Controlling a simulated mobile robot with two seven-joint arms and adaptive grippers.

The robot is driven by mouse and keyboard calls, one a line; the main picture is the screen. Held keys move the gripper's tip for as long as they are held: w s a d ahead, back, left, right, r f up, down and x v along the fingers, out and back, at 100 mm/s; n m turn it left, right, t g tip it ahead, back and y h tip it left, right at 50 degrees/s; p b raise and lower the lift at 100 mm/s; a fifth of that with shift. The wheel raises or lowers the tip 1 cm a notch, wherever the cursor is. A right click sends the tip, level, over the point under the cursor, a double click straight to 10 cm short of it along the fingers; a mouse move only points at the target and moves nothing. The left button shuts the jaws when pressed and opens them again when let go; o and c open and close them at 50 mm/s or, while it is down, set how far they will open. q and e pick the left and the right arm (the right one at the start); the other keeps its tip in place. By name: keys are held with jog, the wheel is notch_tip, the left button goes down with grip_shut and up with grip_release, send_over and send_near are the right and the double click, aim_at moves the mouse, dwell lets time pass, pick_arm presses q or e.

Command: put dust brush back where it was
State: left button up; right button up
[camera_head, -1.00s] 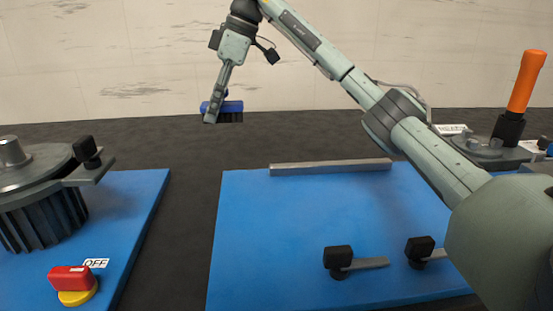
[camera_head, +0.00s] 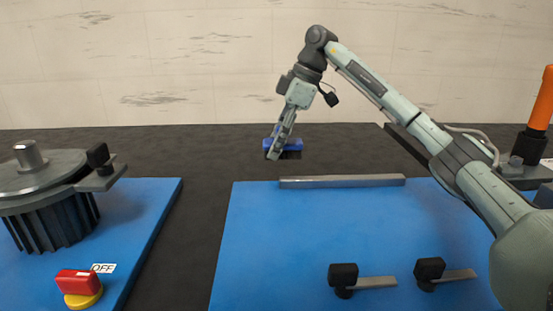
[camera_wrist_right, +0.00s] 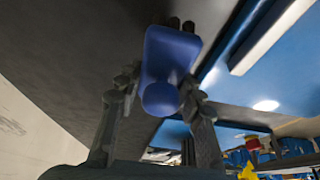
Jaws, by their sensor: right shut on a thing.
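The dust brush (camera_head: 287,144) has a blue back and dark bristles that point down. My right gripper (camera_head: 275,155) is shut on it and holds it over the dark floor or table surface behind the blue board. In the right wrist view the blue brush (camera_wrist_right: 170,55) with its rounded knob sits between the two fingers (camera_wrist_right: 158,100). The lower part of the bristles is dark against the dark surface, so I cannot tell whether they touch it. My left gripper is not in view.
A blue board (camera_head: 300,240) carries a grey metal bar (camera_head: 342,182) at its back edge and two black-knobbed clamps (camera_head: 343,275). A motor-like unit (camera_head: 50,205) and a red-yellow switch (camera_head: 78,287) stand at left. An orange handle (camera_head: 543,100) is at right.

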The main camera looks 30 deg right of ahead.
notch_tip(320, 180, down, 4)
dwell(0.4)
jog(key=shift+f, duration=0.1)
jog(key=o, duration=1.1)
